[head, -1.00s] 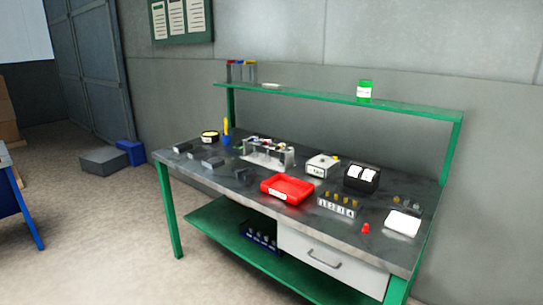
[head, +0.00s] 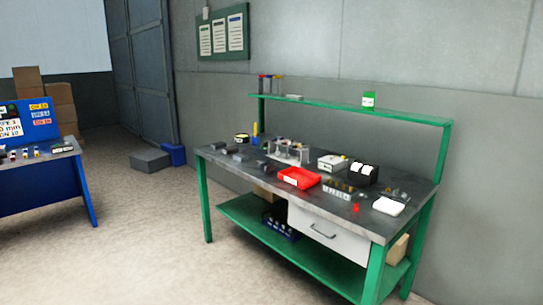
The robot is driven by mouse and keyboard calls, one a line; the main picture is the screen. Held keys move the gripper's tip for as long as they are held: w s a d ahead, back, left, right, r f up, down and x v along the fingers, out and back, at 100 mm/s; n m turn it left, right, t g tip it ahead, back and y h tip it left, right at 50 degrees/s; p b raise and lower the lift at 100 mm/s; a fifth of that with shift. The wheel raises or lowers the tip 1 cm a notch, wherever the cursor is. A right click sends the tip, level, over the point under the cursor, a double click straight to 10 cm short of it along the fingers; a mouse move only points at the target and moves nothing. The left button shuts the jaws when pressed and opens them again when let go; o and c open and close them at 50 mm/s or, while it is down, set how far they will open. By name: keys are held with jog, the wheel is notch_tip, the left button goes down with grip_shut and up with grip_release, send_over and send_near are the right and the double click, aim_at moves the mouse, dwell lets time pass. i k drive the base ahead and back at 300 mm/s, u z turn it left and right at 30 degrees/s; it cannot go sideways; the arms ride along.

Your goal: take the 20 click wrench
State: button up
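I cannot pick out the 20 click wrench in the head view; the tools are too small to tell apart. A row of small upright items (head: 38,151) with coloured tops stands along the blue table (head: 52,187) at the left edge. A blue board (head: 38,120) with white, yellow and red labels stands behind them, its lettering mostly unreadable. Several tools in a grey rack (head: 287,151) stand on the green-framed workbench (head: 402,229). My gripper is not in view.
A red tray (head: 299,178), a black box (head: 361,174) and a white pad (head: 388,207) lie on the workbench. A grey box (head: 149,161) and a blue box (head: 173,155) sit on the floor behind. Open floor lies between the two tables.

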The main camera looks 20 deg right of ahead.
aim_at(299, 145)
jog(key=z, duration=0.05)
jog(key=k, duration=0.35)
jog(key=u, duration=0.4)
jog(key=i, duration=0.4)
jog(key=u, duration=0.55)
jog(key=i, duration=1.6)
jog(key=z, duration=0.6)
jog(key=i, duration=0.75)
jog(key=z, duration=0.4)
